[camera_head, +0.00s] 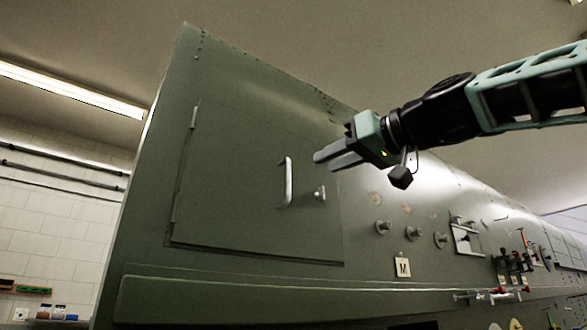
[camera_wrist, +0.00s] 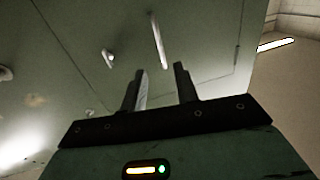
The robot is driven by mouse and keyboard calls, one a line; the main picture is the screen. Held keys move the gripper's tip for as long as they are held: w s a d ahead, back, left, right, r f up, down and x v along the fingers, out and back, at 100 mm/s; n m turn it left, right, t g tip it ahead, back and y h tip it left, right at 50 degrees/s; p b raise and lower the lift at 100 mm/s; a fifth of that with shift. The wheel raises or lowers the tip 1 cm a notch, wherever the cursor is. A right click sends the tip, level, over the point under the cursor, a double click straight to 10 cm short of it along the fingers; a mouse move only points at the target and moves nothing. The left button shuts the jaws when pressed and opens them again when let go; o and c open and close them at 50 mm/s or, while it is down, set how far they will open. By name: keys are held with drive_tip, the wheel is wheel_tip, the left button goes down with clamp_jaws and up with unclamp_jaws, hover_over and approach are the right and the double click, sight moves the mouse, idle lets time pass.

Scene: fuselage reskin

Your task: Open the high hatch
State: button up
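The high hatch (camera_head: 235,165) is a green, square-outlined panel on the upper fuselage side, and it looks closed, flush with the skin. Its pale vertical bar handle (camera_head: 288,182) is near the right edge. The handle also shows in the wrist view (camera_wrist: 158,42), beyond the fingertips. A small knob (camera_head: 320,194) sits right of the handle; in the wrist view it is left of it (camera_wrist: 108,58). My gripper (camera_head: 324,160) is to the right of the handle in the head view. Its two fingers are apart with nothing between them (camera_wrist: 160,68). I see no contact with the handle.
A ledge (camera_head: 250,300) runs below the hatch. A shelf with jars (camera_head: 57,313) stands far left. Space left of the fuselage looks clear.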

sight(294, 176)
drive_tip(key=p+x, duration=0.3)
drive_tip(key=x, duration=0.7)
drive_tip(key=shift+p, duration=0.4)
clamp_jaws()
